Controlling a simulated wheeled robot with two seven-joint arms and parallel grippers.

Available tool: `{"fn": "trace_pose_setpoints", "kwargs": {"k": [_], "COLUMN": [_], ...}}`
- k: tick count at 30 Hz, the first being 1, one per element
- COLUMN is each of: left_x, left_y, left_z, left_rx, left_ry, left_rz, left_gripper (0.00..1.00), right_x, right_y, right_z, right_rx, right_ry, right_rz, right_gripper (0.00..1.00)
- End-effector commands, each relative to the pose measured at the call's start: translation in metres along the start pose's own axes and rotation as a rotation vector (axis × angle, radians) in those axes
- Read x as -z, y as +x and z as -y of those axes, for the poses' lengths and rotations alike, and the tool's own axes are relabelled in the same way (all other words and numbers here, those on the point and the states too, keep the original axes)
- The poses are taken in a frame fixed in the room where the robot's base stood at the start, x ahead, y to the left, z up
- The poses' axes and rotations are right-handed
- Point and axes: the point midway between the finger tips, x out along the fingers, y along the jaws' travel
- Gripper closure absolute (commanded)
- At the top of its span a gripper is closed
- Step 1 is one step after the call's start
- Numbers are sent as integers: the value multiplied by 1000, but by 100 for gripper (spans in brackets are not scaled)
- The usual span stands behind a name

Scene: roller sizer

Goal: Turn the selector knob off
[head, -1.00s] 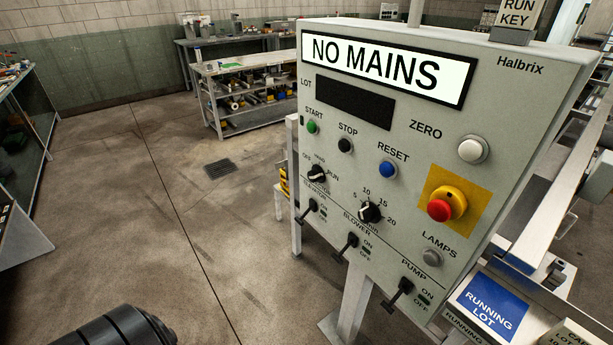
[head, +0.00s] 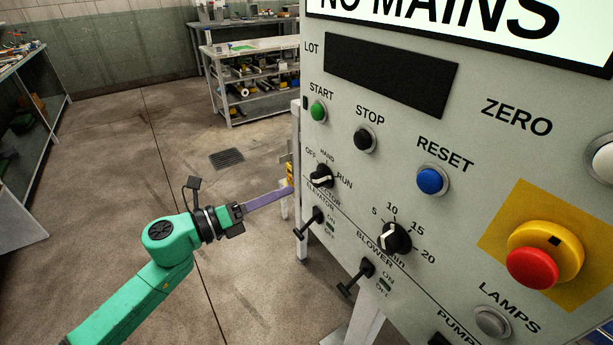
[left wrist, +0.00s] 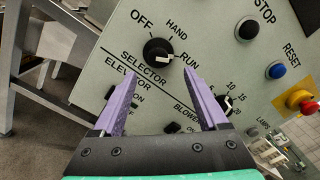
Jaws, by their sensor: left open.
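The selector knob (head: 320,178) is a small black rotary knob at the panel's lower left, marked OFF, HAND and RUN. Its white mark appears to point toward RUN. In the left wrist view the selector knob (left wrist: 158,50) shows beyond and between the fingertips. My left gripper (head: 288,190), with purple fingers, is just left of the knob in the head view and apart from it. In the left wrist view my left gripper (left wrist: 159,74) is open and empty, facing the panel. My right gripper is out of view.
The grey control panel (head: 470,105) carries a NO MAINS display above. A black dial (head: 395,238), elevator switch (head: 309,221), blower switch (head: 356,277), blue reset button (head: 431,181) and red stop button (head: 533,267) are near.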

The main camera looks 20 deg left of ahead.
Motion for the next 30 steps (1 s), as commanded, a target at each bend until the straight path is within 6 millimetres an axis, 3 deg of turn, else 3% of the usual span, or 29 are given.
{"fn": "trace_pose_setpoints", "kwargs": {"k": [6,12,21,22,27,28,30], "left_x": [-6,-3,0,0,0,0,0], "left_y": [49,82,90,89,89,89,89], "left_z": [3,1,-1,-1,-1,-1,-1], "left_rx": [1,-1,-2,-2,-2,-2,-2], "left_ry": [-2,-3,-4,-4,-4,-4,-4], "left_rz": [6,5,2,2,2,2,2], "left_gripper": [24,24,24,28,93,100,100], "right_x": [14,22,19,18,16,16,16], "right_y": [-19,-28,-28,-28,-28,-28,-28], "right_z": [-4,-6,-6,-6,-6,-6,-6], "right_rx": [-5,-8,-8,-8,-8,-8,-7], "right_ry": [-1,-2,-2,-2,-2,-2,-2], "right_rz": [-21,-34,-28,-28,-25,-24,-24], "right_gripper": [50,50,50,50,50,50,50]}}
